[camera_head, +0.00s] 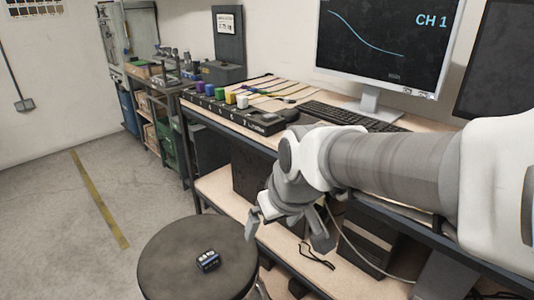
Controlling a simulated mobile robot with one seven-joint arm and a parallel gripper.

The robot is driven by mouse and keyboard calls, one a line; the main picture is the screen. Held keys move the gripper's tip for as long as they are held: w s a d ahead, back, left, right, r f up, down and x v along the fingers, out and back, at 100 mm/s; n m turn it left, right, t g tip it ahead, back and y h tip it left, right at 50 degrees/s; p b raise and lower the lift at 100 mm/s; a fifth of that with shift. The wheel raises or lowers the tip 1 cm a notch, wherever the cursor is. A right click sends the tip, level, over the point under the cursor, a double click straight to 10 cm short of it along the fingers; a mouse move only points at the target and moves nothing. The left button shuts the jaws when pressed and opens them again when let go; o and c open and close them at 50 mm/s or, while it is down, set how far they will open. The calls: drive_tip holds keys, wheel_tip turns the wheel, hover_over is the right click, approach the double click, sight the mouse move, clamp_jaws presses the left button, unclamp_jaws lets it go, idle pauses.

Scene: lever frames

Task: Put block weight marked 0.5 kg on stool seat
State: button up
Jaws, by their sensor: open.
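A small dark blue block (208,261) with pale marks on top rests on the round dark stool seat (165,258), right of the seat's middle. The marks are too small to read, so I cannot tell if it says 0.5 kg. My gripper (285,235) is open, with its fingers spread and pointing down. It is to the upper right of the block, apart from it, near the stool's right edge and in front of the bench's lower shelf. Nothing shows between the fingers.
The bench (295,100) carries a black rack (235,112) with several coloured blocks, cables, a keyboard (350,115) and a monitor (385,40). Black boxes stand on its lower shelf (230,195). A floor with a yellow stripe (100,200) lies open at left.

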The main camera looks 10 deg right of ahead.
drive_tip(key=s+d+r+m+h, duration=0.1)
drive_tip(key=s+d+r+m, duration=0.2)
drive_tip(key=s+d, duration=0.4)
drive_tip(key=s, duration=0.3)
drive_tip(key=shift+d+m+t+h, duration=0.15)
drive_tip(key=shift+m+t+h, duration=0.15)
drive_tip(key=shift+s+r, duration=0.1)
